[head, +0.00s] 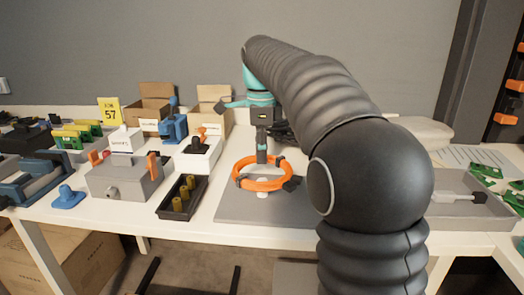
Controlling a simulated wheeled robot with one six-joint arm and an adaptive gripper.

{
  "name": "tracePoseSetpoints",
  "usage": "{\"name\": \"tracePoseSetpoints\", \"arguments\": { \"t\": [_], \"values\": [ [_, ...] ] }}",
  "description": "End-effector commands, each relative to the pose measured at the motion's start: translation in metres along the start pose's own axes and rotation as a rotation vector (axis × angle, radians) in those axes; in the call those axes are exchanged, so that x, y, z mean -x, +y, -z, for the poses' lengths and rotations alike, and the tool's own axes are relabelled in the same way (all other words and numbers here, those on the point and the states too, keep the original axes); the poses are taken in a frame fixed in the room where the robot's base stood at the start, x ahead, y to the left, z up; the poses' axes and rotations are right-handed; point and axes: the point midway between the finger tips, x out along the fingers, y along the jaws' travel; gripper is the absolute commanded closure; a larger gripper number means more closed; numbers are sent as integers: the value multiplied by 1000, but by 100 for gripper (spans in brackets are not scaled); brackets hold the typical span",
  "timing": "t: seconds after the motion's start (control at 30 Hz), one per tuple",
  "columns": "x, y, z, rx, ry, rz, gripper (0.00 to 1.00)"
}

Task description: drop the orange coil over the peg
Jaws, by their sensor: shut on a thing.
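The orange coil (246,183) is a thick ring with dark bands around it. It is at the middle of the head view, over a grey plate (235,208). My gripper (262,158) points down and is shut on the coil's far side. A small white part (263,195) shows on the plate below the coil's near side; it may be the peg's foot. The rest of the peg is not clear, so I cannot tell whether the coil is around it.
A black tray with brass-coloured cylinders (182,195) stands left of the plate. Open cartons (212,108) are behind. A grey tray (465,205) is at right, partly behind my arm.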

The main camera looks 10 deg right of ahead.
Motion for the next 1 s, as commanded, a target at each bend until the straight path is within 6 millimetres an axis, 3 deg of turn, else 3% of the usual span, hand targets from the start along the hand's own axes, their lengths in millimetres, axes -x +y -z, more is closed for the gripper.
{"name": "tracePoseSetpoints", "arguments": {
  "t": [1.0],
  "values": [
    [-26,0,0,0,0,0,100]
  ]
}}
